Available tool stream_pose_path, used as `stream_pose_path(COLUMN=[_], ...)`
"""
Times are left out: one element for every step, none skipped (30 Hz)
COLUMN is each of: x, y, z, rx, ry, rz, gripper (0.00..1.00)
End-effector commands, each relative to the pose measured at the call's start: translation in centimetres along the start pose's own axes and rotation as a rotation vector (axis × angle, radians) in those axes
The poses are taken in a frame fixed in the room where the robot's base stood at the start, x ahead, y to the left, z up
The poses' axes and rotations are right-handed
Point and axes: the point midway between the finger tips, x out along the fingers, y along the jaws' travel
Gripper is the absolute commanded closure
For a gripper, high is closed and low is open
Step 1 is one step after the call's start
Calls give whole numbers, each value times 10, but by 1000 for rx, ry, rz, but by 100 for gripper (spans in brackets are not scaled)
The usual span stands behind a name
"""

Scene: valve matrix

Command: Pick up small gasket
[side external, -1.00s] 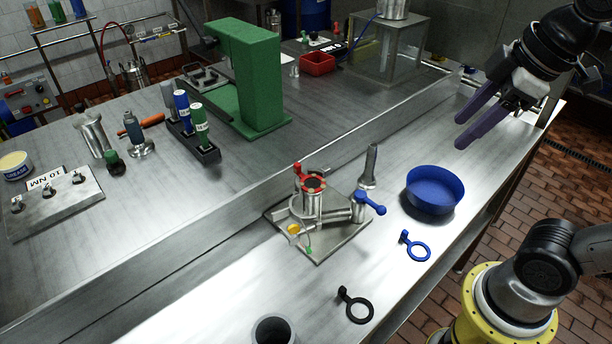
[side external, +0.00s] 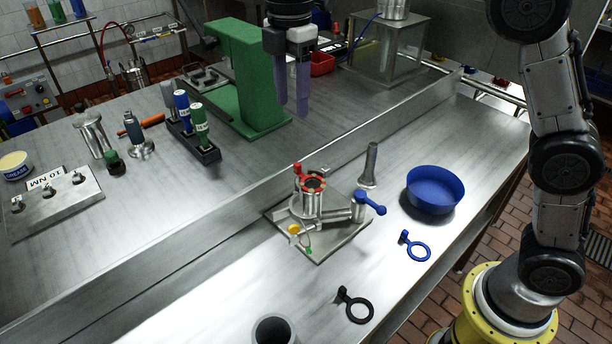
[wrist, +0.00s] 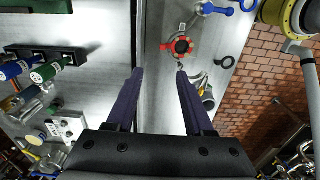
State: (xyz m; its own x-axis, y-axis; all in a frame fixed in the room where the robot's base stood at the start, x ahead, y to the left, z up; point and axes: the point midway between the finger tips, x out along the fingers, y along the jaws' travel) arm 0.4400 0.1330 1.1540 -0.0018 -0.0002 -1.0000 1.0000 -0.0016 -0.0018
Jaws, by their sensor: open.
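Two flat ring gaskets with tabs lie on the near bench: a blue one (side external: 418,252) in front of the blue bowl, and a black one (side external: 357,310) nearer the camera. I cannot tell which counts as the small one. The wrist view also shows the black ring (wrist: 228,62) right of the valve and part of the blue ring (wrist: 249,5) at the top edge. My gripper (side external: 292,106) is open and empty, fingers pointing down, high above the benches and well apart from both rings. Its purple fingers also show in the wrist view (wrist: 160,72).
A valve assembly with a red top (side external: 312,184) and blue handle stands on a metal plate. Near it are a blue bowl (side external: 435,190), an upright metal pin (side external: 370,165) and a grey cup (side external: 272,330). A green press (side external: 245,80) and bottle rack (side external: 195,140) stand farther back.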

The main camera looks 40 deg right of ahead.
Motion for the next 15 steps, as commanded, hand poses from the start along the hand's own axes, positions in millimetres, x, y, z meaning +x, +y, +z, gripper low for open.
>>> stream_pose_path(x=[5,8,14,19,25,33,39,45,53,58,62,68,72,75,79], y=[-1,-1,-2,-2,-2,-2,-2,-2,-2,-2,-2,-2,-2,-2,-2], z=[-2,-2,-2,-2,-1,-1,-1,-1,-1,-1,-1,-1,-1,-1,-1], rx=[-4,-5,-4,-4,-3,-3,-3,-3,-3,-2,-2,-2,-2,-2,-2], ry=[-1,-1,-1,-1,-2,-2,-2,-2,-2,-1,-1,-1,-1,-1,0], rz=[-5,-4,-4,-4,-6,-5,-6,-5,-5,-4,-4,-2,-2,-3,-1], gripper=[48,48,48,48,48,48,48,48,48,48,48,48,48,48,48])
